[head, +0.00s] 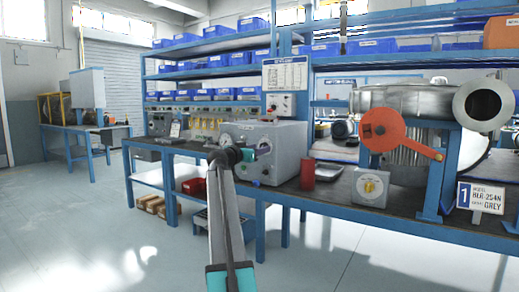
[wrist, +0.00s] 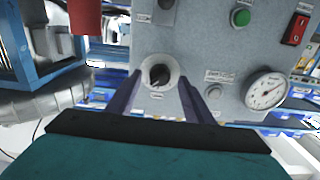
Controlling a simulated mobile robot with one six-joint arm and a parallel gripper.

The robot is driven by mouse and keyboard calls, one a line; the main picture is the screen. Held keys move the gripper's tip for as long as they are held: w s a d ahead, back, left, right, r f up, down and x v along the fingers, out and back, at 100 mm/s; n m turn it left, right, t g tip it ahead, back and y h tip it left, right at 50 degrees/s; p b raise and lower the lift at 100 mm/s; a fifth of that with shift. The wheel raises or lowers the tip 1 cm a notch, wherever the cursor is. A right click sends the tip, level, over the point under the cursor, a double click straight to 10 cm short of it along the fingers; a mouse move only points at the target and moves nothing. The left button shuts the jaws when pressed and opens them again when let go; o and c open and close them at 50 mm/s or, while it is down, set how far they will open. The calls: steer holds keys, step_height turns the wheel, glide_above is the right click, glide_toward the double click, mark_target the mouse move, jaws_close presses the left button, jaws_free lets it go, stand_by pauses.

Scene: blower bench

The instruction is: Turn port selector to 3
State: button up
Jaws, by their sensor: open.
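A round selector (wrist: 158,73) with a white rim and a black pointer knob is on the face of a grey box (wrist: 210,50) in the wrist view. Its marks are too small to read. My gripper (wrist: 160,82) is open, with one dark finger at either side of the selector in the picture; I cannot tell whether they touch it. In the head view, my gripper (head: 261,150) is in front of the grey box (head: 288,148) on the bench and hides part of its face. The selector itself cannot be made out there.
The same box bears a gauge (wrist: 267,90), a green button (wrist: 240,17) and a red switch (wrist: 295,29). On the bench (head: 335,187) stand a red cylinder (head: 307,174), a small box with a yellow-plated dial (head: 370,188) and a large blower (head: 405,105) with an orange-red lever (head: 385,130).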

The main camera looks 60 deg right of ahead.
steer(key=a+p, duration=0.3)
steer(key=a, duration=0.9)
steer(key=shift+a, duration=0.15)
steer(key=shift+w, duration=0.1)
stand_by(0.3)
